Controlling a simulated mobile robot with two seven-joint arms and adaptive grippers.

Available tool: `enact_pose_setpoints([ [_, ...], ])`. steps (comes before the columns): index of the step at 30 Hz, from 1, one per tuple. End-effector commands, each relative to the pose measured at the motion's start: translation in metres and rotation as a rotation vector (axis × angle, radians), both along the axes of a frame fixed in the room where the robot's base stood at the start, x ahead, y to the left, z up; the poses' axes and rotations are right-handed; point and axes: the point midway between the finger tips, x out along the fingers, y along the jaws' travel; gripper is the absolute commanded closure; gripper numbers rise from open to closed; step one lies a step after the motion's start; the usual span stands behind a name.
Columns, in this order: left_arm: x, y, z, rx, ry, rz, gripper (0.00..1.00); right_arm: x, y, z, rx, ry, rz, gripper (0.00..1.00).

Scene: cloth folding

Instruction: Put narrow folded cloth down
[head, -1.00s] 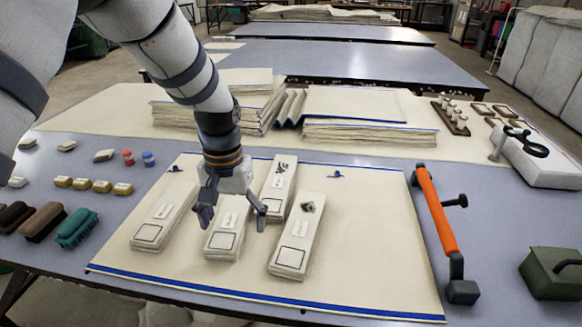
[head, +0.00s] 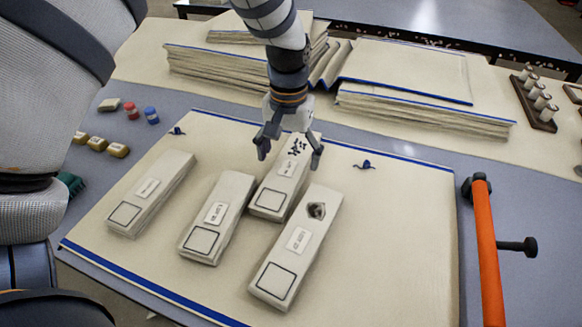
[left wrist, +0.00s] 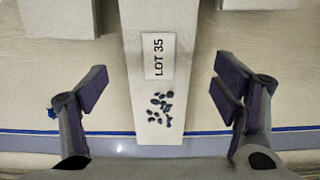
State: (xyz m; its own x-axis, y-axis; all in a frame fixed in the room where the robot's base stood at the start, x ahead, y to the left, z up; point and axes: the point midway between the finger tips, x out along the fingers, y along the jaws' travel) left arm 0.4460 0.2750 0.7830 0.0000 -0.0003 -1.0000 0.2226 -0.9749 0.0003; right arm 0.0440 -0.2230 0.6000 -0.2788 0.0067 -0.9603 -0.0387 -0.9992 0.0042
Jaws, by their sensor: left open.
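Several narrow folded cloths lie flat on a cream sheet (head: 385,255) with blue edges. The far one, the speckled cloth (head: 270,199), has dark specks at its far end and a label reading LOT 35 in the left wrist view (left wrist: 150,95). The others are the left cloth (head: 150,190), the middle cloth (head: 225,193) and the near cloth (head: 290,260), which has a dark patch. My left gripper (head: 289,153) is open over the speckled end, its fingers on either side and apart from the cloth in the left wrist view (left wrist: 160,88). My right gripper is not in view.
Stacks of folded cloth (head: 420,112) stand behind the sheet. An orange-handled bar (head: 486,245) lies along its right side. Small yellow blocks (head: 98,144) and red and blue pieces (head: 151,115) sit at left. The sheet's right part is clear.

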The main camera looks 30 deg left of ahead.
Motion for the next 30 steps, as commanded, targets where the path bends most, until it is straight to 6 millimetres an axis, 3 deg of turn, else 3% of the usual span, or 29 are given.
enact_pose_setpoints([
  [1,-0.001,-0.001,-0.012,0.0,0.005,0.0,0.18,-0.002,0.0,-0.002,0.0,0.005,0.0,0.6],
  [4,-0.001,-0.001,-0.025,0.001,0.002,0.0,0.18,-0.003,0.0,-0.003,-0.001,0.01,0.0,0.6],
  [11,0.0,-0.001,-0.026,0.0,-0.002,0.0,0.18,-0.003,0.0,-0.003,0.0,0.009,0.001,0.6],
  [18,0.0,-0.001,-0.026,0.0,-0.002,0.0,0.7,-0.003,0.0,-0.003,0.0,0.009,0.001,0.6],
  [21,0.0,-0.001,-0.026,0.0,-0.002,0.0,0.79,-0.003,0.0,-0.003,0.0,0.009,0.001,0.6],
  [30,0.001,-0.001,-0.015,0.0,-0.006,0.0,0.79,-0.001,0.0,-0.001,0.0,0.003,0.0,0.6],
])
